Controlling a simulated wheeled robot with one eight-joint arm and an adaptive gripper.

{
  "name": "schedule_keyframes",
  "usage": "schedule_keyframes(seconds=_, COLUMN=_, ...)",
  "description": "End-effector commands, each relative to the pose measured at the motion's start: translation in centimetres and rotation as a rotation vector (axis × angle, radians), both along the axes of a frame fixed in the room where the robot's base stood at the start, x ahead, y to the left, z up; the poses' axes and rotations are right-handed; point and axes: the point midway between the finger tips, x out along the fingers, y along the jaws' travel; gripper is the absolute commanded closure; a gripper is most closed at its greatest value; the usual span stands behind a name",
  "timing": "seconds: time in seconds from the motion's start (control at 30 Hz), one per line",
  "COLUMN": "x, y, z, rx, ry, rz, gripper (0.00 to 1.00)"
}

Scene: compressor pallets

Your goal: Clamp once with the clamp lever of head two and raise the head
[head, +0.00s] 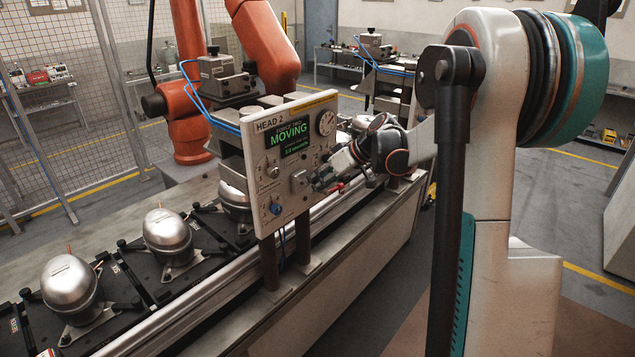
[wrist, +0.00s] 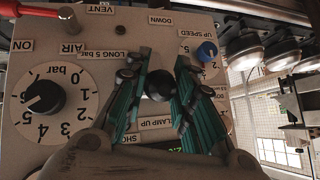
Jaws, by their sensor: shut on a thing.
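The panel of head two (head: 262,200) stands upright above the conveyor, its screen (head: 290,138) reading "MOVING" in green. My gripper (head: 322,180) is at the right lower part of this panel. In the wrist view the panel face appears upside down, and the two teal fingers of my gripper (wrist: 158,92) stand on either side of a round black knob (wrist: 158,84), shut on it. I take it for the clamp lever's knob. Labels "DOWN" and "CLAMP UP" show above and below it; the lever's shaft is hidden.
A pressure dial (wrist: 45,100), a red lever (wrist: 35,10) and a blue knob (wrist: 207,50) are close to my fingers. Silver compressors (head: 168,235) sit on black pallets along the line. An orange robot arm (head: 262,45) stands behind the panel. A mesh fence is at left.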

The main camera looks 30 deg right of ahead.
Motion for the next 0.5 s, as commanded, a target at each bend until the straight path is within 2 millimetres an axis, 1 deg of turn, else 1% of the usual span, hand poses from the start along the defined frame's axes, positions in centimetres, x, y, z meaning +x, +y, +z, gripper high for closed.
schedule_keyframes(seconds=0.03, x=-0.02, y=-0.08, z=0.02, rx=0.0, ry=-0.001, rz=-0.002, gripper=0.7)
schedule_keyframes(seconds=0.07, x=-0.01, y=-0.09, z=0.02, rx=0.0, ry=-0.001, rz=-0.002, gripper=0.63)
schedule_keyframes(seconds=0.1, x=-0.02, y=-0.08, z=0.01, rx=0.0, ry=-0.001, rz=-0.002, gripper=0.54)
schedule_keyframes(seconds=0.5, x=-0.22, y=-0.22, z=0.28, rx=0.0, ry=-0.001, rz=-0.002, gripper=0.54)
